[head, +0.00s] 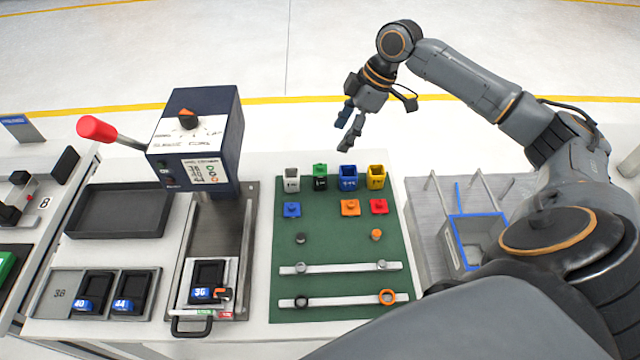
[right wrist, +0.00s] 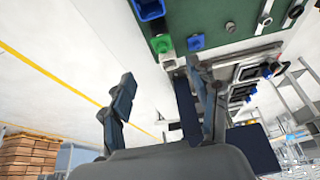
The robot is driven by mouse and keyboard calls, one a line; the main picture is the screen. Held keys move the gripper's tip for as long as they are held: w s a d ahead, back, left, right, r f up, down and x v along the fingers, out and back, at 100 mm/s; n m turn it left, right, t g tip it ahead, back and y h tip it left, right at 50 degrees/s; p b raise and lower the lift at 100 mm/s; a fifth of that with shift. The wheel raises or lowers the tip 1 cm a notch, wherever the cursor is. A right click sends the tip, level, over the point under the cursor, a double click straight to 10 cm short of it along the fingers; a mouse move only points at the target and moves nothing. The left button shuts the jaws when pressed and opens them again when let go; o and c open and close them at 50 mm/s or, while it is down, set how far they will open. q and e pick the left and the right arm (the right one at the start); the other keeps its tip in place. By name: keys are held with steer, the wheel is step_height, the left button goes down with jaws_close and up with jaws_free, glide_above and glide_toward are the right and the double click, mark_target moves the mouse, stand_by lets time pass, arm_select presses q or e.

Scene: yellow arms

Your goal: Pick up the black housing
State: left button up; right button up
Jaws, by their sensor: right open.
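The black housing (head: 320,184) is a small dark block at the back edge of the green mat (head: 337,240), with a green piece on top of it. It stands between a white housing (head: 292,180) and a blue housing (head: 347,180). My right gripper (head: 348,128) is open and empty, in the air beyond the mat's back edge, above and behind the housings. In the right wrist view its fingers (right wrist: 163,95) are spread apart, and the green piece (right wrist: 161,44) shows beyond them. My left gripper is not in view.
A yellow housing (head: 377,178) ends the row. Coloured caps, small pegs and two white rails lie on the mat. A press (head: 195,135) with a red-knobbed lever stands left. A dark tray (head: 118,211) is farther left, a blue-rimmed bin (head: 480,243) right. Floor behind is clear.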

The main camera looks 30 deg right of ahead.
mark_target(324, 167)
steer(key=p+x, duration=0.1)
steer(key=x, duration=0.8)
steer(key=shift+f+p, duration=0.1)
steer(key=shift+p, duration=0.2)
steer(key=shift+a+f, duration=0.1)
steer(key=shift+f, duration=0.15)
steer(key=p+x, duration=0.2)
steer(key=x, duration=0.1)
steer(key=shift+a+f, duration=0.2)
steer(key=shift+f, duration=0.05)
steer(key=shift+w+a+f, duration=0.1)
steer(key=shift+w+f, duration=0.05)
steer(key=shift+f, duration=0.4)
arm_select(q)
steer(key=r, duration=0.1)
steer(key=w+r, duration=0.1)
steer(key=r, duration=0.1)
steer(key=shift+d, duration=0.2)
arm_select(e)
steer(key=c, duration=1.2)
